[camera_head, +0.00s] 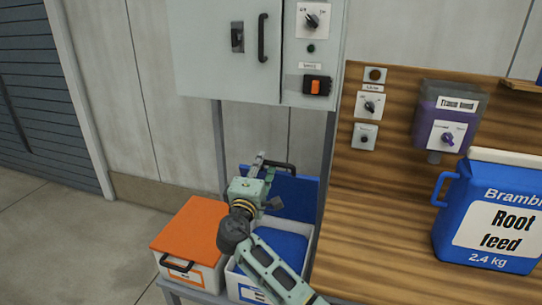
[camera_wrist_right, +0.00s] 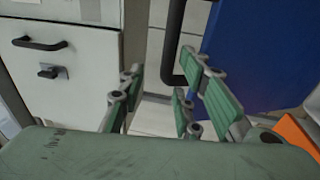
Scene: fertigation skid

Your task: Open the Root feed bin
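A white bin (camera_head: 237,284) with a blue-bordered label, too small to read, stands at lower centre. Its blue lid (camera_head: 300,196) is raised upright at the back, and blue contents (camera_head: 285,243) show inside. The lid also fills the upper right of the right wrist view (camera_wrist_right: 255,50). The lid's black handle (camera_head: 284,168) is at its top edge; in the wrist view the handle (camera_wrist_right: 172,45) lies just beyond the fingers. My right gripper (camera_head: 260,166) is beside the handle with its fingers apart; I see nothing held between them (camera_wrist_right: 155,105). My left gripper is out of view.
An orange-lidded bin (camera_head: 190,228), closed, stands left of the blue one. A grey cabinet (camera_head: 225,70) hangs above. To the right, a wooden bench (camera_head: 370,250) carries a blue "Root feed" jug (camera_head: 450,215), with a purple dispenser (camera_head: 440,120) on the panel behind.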

